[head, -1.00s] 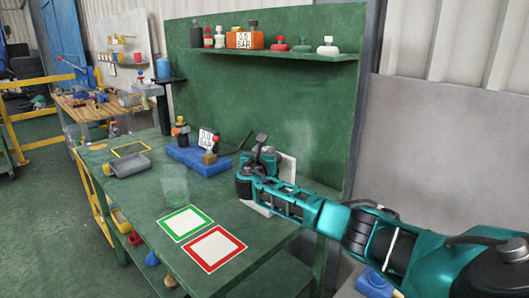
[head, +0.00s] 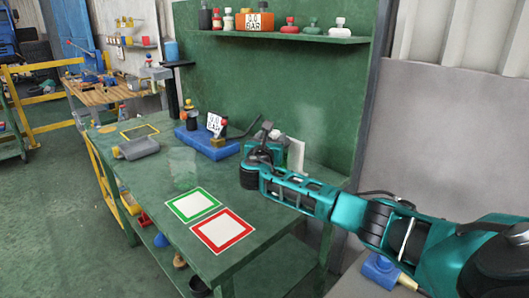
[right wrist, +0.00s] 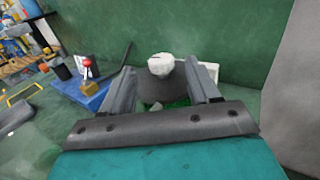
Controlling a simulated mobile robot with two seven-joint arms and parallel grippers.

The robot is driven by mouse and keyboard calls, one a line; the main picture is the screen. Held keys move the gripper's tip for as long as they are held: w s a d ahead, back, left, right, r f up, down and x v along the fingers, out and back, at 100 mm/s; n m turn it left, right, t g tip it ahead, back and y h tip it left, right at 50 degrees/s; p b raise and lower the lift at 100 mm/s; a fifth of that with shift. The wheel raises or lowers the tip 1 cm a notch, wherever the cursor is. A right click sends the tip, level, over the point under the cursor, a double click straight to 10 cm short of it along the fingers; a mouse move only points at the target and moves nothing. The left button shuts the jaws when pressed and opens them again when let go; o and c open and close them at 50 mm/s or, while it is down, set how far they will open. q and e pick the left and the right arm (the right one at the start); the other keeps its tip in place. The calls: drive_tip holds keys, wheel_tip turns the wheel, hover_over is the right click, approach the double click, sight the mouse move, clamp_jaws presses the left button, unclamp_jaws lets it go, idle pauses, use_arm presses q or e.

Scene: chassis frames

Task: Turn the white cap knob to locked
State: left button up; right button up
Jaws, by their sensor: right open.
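The white cap knob (right wrist: 161,65) shows in the right wrist view, on top of a dark grey rounded body (right wrist: 168,88). It is between and slightly beyond the fingers of my right gripper (right wrist: 165,76). The fingers are apart, one on each side of the grey body, with no clear contact with the knob. Which way the knob is turned is too small to tell. My left gripper is not in view.
A white panel (head: 296,154) stands just behind my right gripper. A blue block (head: 222,150) with a gauge sign is to its left. Green-framed (head: 193,204) and red-framed (head: 223,231) squares lie clear on the bench. A shelf (head: 300,36) with several bottles hangs above.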

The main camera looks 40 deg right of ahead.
drive_tip(key=v, duration=0.9)
drive_tip(key=shift+s+a, duration=0.25)
drive_tip(key=shift+c, duration=0.2)
